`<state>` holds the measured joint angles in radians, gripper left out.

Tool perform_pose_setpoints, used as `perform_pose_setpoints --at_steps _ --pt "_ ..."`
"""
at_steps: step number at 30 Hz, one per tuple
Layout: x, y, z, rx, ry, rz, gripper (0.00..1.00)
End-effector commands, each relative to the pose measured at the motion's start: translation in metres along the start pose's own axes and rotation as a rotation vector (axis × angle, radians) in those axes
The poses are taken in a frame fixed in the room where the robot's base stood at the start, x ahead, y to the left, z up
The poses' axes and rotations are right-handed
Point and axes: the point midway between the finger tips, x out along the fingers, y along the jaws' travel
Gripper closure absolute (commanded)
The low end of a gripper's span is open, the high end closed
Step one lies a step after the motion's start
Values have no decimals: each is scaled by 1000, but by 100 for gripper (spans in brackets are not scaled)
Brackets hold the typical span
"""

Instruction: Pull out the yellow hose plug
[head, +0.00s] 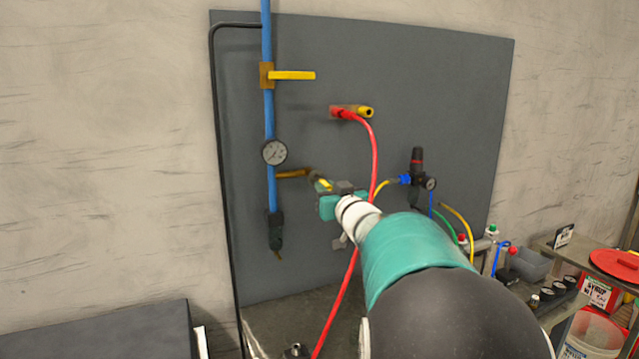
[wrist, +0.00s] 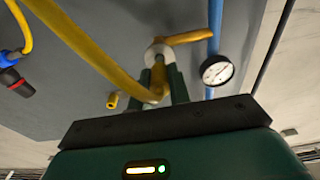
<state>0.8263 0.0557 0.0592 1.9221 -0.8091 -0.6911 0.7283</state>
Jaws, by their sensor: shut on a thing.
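The yellow hose plug (wrist: 157,82) sits between the two green fingers of my gripper (wrist: 163,86), which is shut on it. The yellow hose (wrist: 85,45) bends away from the plug to the upper left in the wrist view. The plug's front end meets a round silver fitting (wrist: 158,54) at the end of a brass branch (wrist: 190,38). I cannot tell how deep it sits in the fitting. In the head view my gripper (head: 325,187) is at the end of the brass branch (head: 293,174), and a bit of yellow shows there; my arm hides most of the hose.
A red hose (head: 374,150) hangs from the panel (head: 440,90) and passes by my wrist. A yellow socket (head: 366,112) is beside its plug. The blue pipe (head: 268,120) carries a gauge (head: 274,152) and yellow-handled valve (head: 292,75). A cluttered shelf (head: 545,243) is right.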

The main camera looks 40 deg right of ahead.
Motion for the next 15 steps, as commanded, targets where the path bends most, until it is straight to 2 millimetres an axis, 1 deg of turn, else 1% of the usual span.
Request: perform_pose_setpoints --at_steps 15 --pt "-24 0 -3 0 1 1 100"
